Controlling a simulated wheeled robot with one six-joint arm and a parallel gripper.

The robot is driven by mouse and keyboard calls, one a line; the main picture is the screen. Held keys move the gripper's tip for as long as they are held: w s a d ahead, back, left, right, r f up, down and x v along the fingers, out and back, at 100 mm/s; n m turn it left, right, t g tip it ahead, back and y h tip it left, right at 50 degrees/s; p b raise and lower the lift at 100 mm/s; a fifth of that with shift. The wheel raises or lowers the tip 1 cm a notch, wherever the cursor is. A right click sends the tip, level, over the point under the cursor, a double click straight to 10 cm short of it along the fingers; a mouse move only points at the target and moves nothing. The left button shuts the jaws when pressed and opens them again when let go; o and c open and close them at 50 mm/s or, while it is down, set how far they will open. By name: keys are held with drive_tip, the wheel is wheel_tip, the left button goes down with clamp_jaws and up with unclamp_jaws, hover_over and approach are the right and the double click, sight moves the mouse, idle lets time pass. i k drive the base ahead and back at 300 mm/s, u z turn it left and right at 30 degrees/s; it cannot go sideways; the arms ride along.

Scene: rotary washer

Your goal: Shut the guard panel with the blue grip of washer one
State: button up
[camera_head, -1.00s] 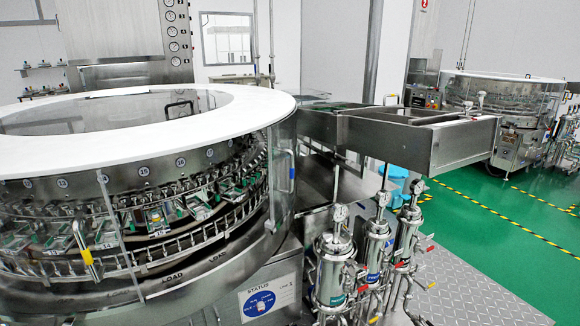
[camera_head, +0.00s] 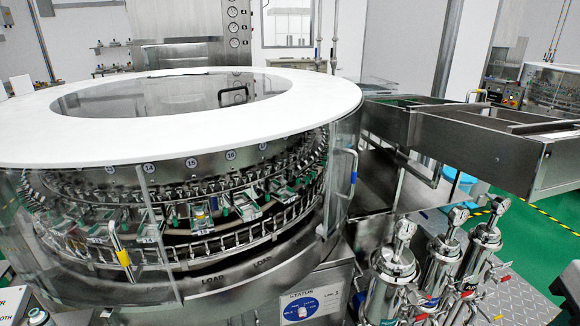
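Washer one (camera_head: 190,136) is the large round machine with a white ring top that fills the left and middle of the view. A clear guard panel (camera_head: 342,190) with a blue grip (camera_head: 354,177) is at its right side, with an upright metal handle. Another clear guard panel (camera_head: 80,235) with a yellow grip (camera_head: 123,258) is at its front left. Between the two panels the carousel (camera_head: 235,205) shows above the LOAD marks, and this stretch looks uncovered. My gripper is not in view.
A metal conveyor trough (camera_head: 480,150) juts out to the right of the washer. Several steel filter housings with gauges (camera_head: 395,270) stand at the front right, near the blue-grip panel. A status sign (camera_head: 308,305) is on the washer's base. Green floor (camera_head: 550,245) shows at far right.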

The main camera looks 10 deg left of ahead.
sight(353, 176)
drive_tip(key=u, duration=0.2)
drive_tip(key=i, duration=0.3)
drive_tip(key=z, duration=0.3)
drive_tip(key=k, duration=1.15)
drive_tip(key=u, duration=0.4)
drive_tip(key=i, duration=1.65)
drive_tip(key=z, duration=0.5)
